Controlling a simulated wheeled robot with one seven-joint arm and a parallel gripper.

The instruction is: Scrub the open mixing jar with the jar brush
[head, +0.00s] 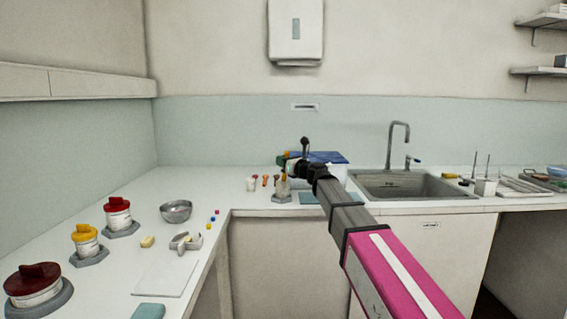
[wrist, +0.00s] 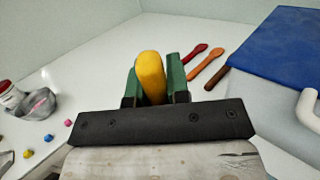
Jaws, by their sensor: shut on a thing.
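My gripper (wrist: 151,80) has green fingers and is shut on a yellow handle, which I take to be the jar brush (wrist: 150,68). The brush's working end is hidden in the wrist view. In the head view my gripper (head: 291,166) is over the back counter, just above a small pale jar (head: 281,188) on a grey hexagonal base. This looks like the open mixing jar, partly hidden by the gripper. I cannot tell whether the brush is inside it or only above it.
Red, orange and brown spoons (wrist: 205,68) lie beside the gripper, near a blue-topped box (wrist: 285,50). A sink (head: 405,185) is to the right. Lidded jars (head: 118,213), a metal bowl (head: 176,208) and small coloured beads (head: 212,219) stand on the left counter.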

